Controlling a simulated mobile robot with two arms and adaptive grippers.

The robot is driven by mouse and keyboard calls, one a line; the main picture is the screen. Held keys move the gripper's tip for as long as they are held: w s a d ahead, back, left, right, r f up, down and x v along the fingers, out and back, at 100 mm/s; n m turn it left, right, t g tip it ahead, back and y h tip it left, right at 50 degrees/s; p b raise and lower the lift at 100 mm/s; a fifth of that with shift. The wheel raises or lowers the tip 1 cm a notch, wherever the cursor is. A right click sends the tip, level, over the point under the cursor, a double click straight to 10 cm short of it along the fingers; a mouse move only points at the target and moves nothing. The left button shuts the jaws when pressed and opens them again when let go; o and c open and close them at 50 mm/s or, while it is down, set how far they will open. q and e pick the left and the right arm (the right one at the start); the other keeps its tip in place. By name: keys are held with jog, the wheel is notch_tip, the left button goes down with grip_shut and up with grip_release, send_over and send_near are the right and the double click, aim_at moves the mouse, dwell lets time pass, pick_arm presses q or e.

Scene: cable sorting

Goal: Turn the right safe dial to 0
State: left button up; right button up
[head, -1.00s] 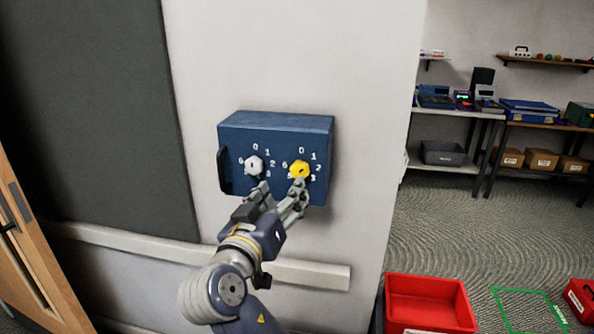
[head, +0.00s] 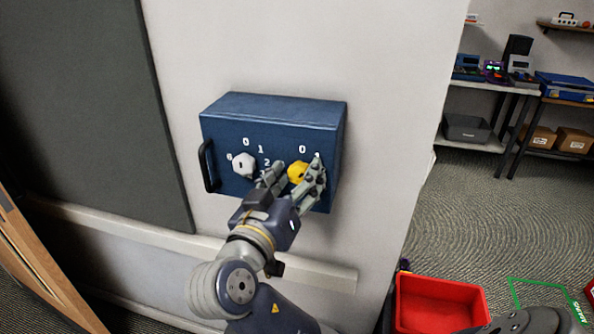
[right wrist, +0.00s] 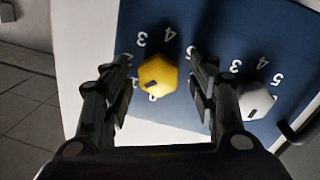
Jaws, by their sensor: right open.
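A blue safe (head: 275,108) is on the white wall, with a white left dial (head: 244,163) and a yellow right dial (head: 297,172). White numbers ring each dial. My right gripper (head: 298,167) is open, with one finger on each side of the yellow dial. In the right wrist view the yellow dial (right wrist: 158,75) lies between the open fingers (right wrist: 160,64), with a small gap visible on each side. A dark mark is low on its face; I cannot tell which number it points to. The fingers hide some right-dial numbers in the head view. My left gripper is not in view.
The safe has a dark handle (head: 208,165) at its left edge. A rail (head: 180,244) runs along the wall below. A red bin (head: 440,305) stands on the floor at the lower right. Shelves with boxes are at the far right.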

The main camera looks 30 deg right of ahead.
jog(key=shift+s+a, duration=0.15)
jog(key=c, duration=1.1)
jog(key=shift+o, duration=0.2)
jog(key=shift+r, duration=0.1)
jog(key=shift+n+p, duration=0.4)
jog(key=shift+n, duration=0.3)
jog(key=n+p, duration=0.2)
jog(key=n, duration=0.2)
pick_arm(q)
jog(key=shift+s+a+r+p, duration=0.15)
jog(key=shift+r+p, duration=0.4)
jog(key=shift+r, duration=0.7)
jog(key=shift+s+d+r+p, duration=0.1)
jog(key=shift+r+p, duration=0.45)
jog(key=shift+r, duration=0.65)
pick_arm(e)
jog(key=shift+n+t, duration=0.3)
jog(key=shift+n, duration=1.5)
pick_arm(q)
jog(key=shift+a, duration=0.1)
pick_arm(e)
jog(key=shift+h, duration=0.3)
